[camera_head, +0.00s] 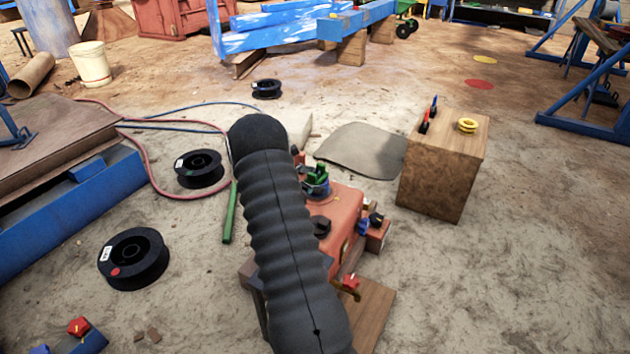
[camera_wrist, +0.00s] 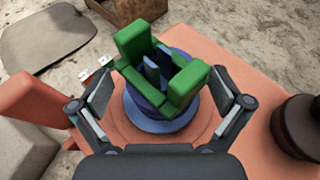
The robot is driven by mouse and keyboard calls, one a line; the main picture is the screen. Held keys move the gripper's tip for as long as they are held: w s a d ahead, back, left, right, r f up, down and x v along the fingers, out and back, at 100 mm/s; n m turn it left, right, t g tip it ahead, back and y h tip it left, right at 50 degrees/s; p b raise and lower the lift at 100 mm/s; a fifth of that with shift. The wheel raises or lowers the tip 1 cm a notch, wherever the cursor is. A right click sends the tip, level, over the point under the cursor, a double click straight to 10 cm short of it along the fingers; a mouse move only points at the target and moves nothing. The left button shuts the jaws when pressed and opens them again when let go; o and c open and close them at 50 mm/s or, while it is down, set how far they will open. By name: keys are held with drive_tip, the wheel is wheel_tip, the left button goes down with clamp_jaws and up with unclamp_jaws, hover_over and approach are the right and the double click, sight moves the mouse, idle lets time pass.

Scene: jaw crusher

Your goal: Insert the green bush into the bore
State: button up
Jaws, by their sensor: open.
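The green bush (camera_wrist: 183,82) shows in the wrist view at a blue round fitting (camera_wrist: 160,122) on the orange crusher body (camera_wrist: 255,85). Its green blocks stand up above the blue ring; I cannot tell how deep it sits, and the bore itself is hidden. My gripper (camera_wrist: 165,108) is open, with one finger on each side of the bush and fitting, apart from the green blocks. In the head view the green bush (camera_head: 316,180) is small on top of the orange body (camera_head: 345,212), beside my dark ribbed arm, which covers part of the machine.
A wooden block (camera_head: 440,175) with yellow rings (camera_head: 467,125) and small red and blue-handled items stands to the right. Black spools (camera_head: 134,258), a green rod (camera_head: 230,212) and hoses lie on the left. A grey mat (camera_head: 365,150) lies behind the machine.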

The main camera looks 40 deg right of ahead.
drive_tip(key=v, duration=1)
drive_tip(key=shift+w+a, duration=0.2)
drive_tip(key=shift+a, duration=0.05)
drive_tip(key=shift+w+a+r, duration=0.25)
drive_tip(key=shift+a+r, duration=0.1)
drive_tip(key=shift+a, duration=0.25)
drive_tip(key=shift+r, duration=0.1)
drive_tip(key=s+a+r+m+t+y+p, duration=0.25)
drive_tip(key=s+a+r, duration=0.35)
drive_tip(key=a+r, duration=0.3)
drive_tip(key=s+a+r+m+t+y+p, duration=0.1)
drive_tip(key=s+a+r+m+t+y, duration=0.3)
drive_tip(key=a+r, duration=0.5)
drive_tip(key=s+a+r+m+t+y+p, duration=0.2)
drive_tip(key=s+a+r+m, duration=0.1)
drive_tip(key=s+a, duration=0.5)
drive_tip(key=s+a+r+m+t+y+p, duration=0.2)
drive_tip(key=s+a+r+m+t+y, duration=0.1)
drive_tip(key=s+a, duration=0.6)
drive_tip(key=s+r, duration=0.1)
drive_tip(key=s, duration=0.2)
drive_tip(key=shift+a, duration=0.35)
